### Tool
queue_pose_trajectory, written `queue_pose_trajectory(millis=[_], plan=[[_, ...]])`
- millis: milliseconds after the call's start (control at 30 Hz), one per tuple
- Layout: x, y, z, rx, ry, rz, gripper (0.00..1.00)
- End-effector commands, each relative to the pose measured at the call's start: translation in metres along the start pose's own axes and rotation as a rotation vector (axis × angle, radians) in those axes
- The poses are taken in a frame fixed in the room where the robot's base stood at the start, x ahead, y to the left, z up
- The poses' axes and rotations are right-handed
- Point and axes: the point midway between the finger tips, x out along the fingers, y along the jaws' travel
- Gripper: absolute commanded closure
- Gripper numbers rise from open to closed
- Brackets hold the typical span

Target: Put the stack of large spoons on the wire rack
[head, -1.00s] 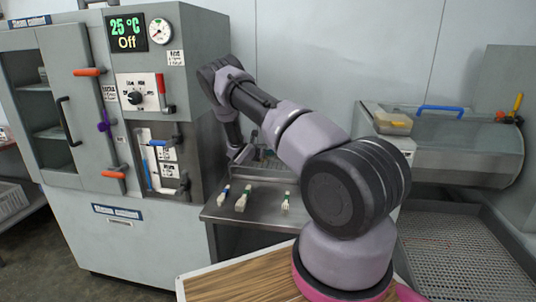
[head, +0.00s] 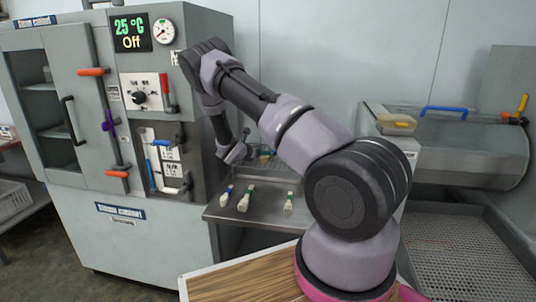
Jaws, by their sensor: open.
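Three small pale spoon bundles lie apart on the steel table: a left one with a blue mark (head: 225,196), a middle one with a green mark (head: 244,200) and a right one with a green mark (head: 288,204). The middle bundle looks a little bigger, but I cannot tell surely which holds the large spoons. My gripper (head: 237,152) hangs behind and above the bundles, beside the cabinet's right side. It is open, small in view, and holds no spoons that I can see. A grey rack-like thing (head: 266,160) stands behind the bundles, partly hidden by my arm; I cannot confirm it is the wire rack.
The steam cabinet (head: 130,235) stands left, its display reading 25 °C and Off. The steel table (head: 262,214) has bare room around the bundles. A perforated tray (head: 455,255) and a rounded metal machine (head: 460,155) are at right. A wooden board (head: 235,283) is in front.

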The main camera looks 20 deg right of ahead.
Motion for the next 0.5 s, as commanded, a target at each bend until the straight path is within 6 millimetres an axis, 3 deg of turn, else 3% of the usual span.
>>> queue_pose_trajectory(millis=[100,300,367,500], plan=[[-0.021,0.001,0.0,-0.001,0.0,0.002,0.49],[-0.039,-0.001,0.003,0.012,0.002,-0.004,0.49],[-0.043,-0.005,0.011,0.049,0.01,-0.017,0.49],[-0.061,-0.027,0.051,0.263,0.059,-0.097,0.49]])
